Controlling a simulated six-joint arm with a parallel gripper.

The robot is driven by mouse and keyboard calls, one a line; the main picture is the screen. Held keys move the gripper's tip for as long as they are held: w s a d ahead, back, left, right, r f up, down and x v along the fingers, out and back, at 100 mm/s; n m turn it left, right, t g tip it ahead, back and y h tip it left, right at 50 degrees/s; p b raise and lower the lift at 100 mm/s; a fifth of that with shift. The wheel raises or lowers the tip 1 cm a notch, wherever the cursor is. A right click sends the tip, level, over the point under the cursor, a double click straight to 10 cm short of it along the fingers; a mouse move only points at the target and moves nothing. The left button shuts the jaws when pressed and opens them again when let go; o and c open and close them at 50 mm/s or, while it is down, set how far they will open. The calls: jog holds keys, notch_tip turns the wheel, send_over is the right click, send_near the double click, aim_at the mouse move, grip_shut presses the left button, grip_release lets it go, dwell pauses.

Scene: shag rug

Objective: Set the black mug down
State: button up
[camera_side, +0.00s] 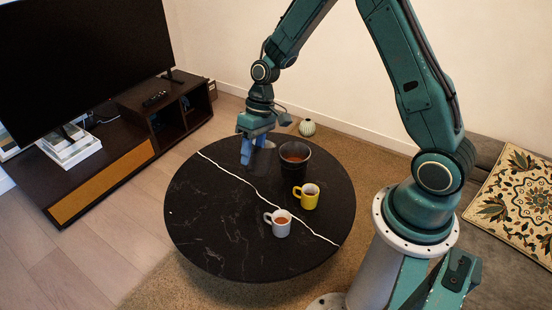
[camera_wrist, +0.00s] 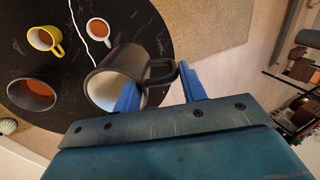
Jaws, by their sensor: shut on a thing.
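The black mug (camera_wrist: 112,72) is large in the wrist view, with its pale inside facing the camera and its handle toward the right. My gripper (camera_wrist: 160,90) has its blue fingers at the mug's handle side, one at the rim and one by the handle, and is shut on it. In the side view my gripper (camera_side: 254,146) points down over the far left part of the round black table (camera_side: 215,235). There the mug is mostly hidden behind the fingers and looks dark against the table. I cannot tell whether its base touches the tabletop.
A dark pot with brown contents (camera_side: 294,160) stands close right of my gripper. A yellow mug (camera_side: 307,197) and a white mug (camera_side: 281,224), both filled, stand nearer the front. The table's left part is clear. A TV cabinet (camera_side: 110,150) stands left.

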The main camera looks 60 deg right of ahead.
jog(key=w+d+f+h, duration=0.1)
jog(key=w+f+h, duration=0.1)
jog(key=w+f, duration=0.3)
jog(key=w+d+f+h, duration=0.1)
jog(key=w+f+h, duration=0.1)
jog(key=w+f, duration=0.4)
notch_tip(320, 180, down, 4)
jog(key=shift+f+n, duration=0.2)
jog(key=shift+n, duration=0.1)
notch_tip(320, 180, down, 16)
dwell(0.6)
jog(key=shift+f, duration=0.15)
jog(key=shift+f, duration=1.85)
jog(key=shift+f, duration=0.1)
jog(key=o, duration=1.3)
jog(key=shift+s, duration=0.1)
